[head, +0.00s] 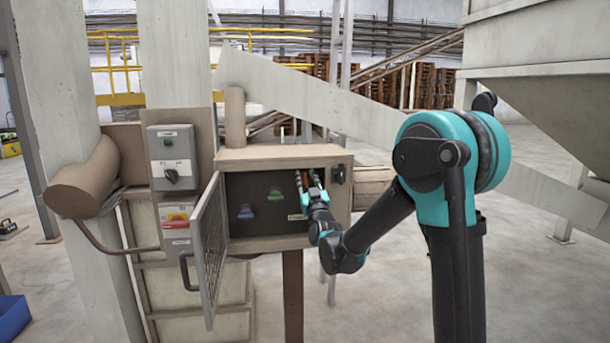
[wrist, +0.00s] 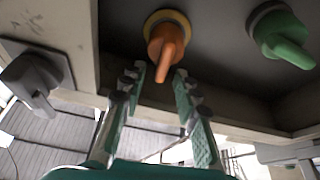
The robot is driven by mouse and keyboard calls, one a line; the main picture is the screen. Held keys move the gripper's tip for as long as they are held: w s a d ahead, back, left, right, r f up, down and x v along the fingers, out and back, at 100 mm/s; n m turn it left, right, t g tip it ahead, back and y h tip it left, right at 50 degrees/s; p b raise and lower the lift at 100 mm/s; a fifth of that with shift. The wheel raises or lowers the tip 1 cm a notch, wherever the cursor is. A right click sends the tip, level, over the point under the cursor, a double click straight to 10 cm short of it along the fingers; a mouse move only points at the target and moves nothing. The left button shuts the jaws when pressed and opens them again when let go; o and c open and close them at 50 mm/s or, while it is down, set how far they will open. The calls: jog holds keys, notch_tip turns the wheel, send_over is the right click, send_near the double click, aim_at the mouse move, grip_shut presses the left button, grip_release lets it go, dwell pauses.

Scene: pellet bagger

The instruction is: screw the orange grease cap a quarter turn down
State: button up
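The orange grease cap (wrist: 166,46) sits on the dark back panel inside the box, on a yellow ring, with its handle pointing down and slightly left in the wrist view. My gripper (wrist: 159,76) is open and empty. Its two fingers point toward the cap, with the tips on either side of the handle's lower end; I cannot tell whether they touch it. In the head view my gripper (head: 309,184) reaches into the right part of the box and largely hides the orange cap.
A green cap (head: 275,191) and a blue cap (head: 245,212) are on the same panel, left of my gripper. The box (head: 280,154) has a mesh door (head: 209,250) swung open at left. A dark knob (head: 338,174) sits on the frame at right.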

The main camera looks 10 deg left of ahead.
jog(key=shift+x, duration=1)
grip_shut()
